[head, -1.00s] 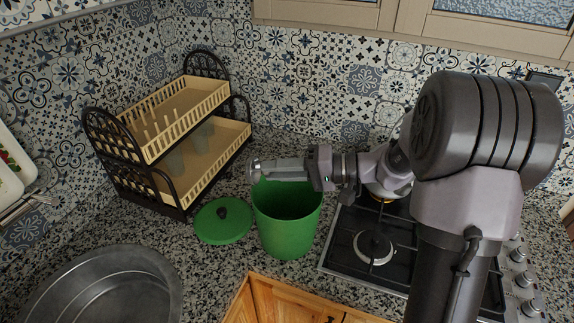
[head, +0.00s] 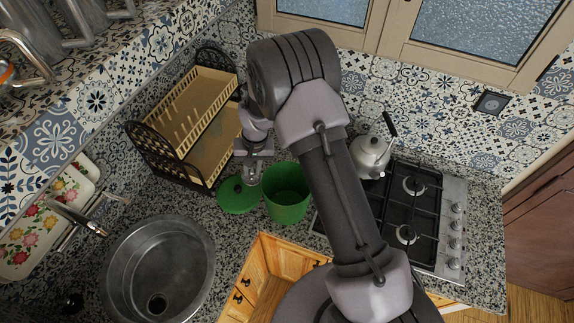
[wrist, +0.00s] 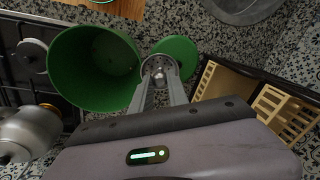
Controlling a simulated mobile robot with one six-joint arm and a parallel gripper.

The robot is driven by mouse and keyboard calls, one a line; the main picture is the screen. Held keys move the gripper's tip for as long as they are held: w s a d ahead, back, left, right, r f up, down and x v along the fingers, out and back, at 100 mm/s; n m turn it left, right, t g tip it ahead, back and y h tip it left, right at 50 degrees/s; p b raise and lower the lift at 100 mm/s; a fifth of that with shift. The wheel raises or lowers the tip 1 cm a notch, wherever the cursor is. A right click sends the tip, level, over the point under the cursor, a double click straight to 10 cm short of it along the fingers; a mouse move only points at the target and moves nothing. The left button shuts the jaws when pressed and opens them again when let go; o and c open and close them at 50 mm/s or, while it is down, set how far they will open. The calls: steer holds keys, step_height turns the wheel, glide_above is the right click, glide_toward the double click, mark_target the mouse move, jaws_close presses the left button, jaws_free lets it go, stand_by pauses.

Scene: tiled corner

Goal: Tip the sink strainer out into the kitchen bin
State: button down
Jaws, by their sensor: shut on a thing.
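My gripper (head: 252,174) points down in the head view, between the dish rack and the bin. It is shut on the small grey metal sink strainer (wrist: 160,67), which sits between the fingertips in the wrist view. The strainer appears over the edge of the bin's lid; its contents are too small to tell. The green kitchen bin (head: 287,196) stands open just right of the gripper; it also shows in the wrist view (wrist: 92,68), left of the fingers. Its inside looks empty where visible. The green lid (head: 236,198) lies on the counter beside it.
The round steel sink (head: 192,270) is at lower left. A two-tier dish rack (head: 208,95) stands behind the gripper. A kettle (head: 370,154) sits on the gas hob (head: 432,262) to the right. A floral tray (head: 40,225) is at far left.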

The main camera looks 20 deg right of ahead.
mark_target(249, 177)
steer(key=shift+w+a+f+g+h, duration=0.2)
steer(key=shift+a+f+h, duration=0.05)
steer(key=shift+a+h, duration=0.2)
steer(key=shift+w+a+f+g+h, duration=0.2)
steer(key=shift+a+h, duration=0.15)
steer(key=shift+a, duration=0.1)
steer(key=shift+s+d+r+p, duration=0.1)
steer(key=shift+r+p, duration=0.7)
steer(key=shift+r, duration=1.3)
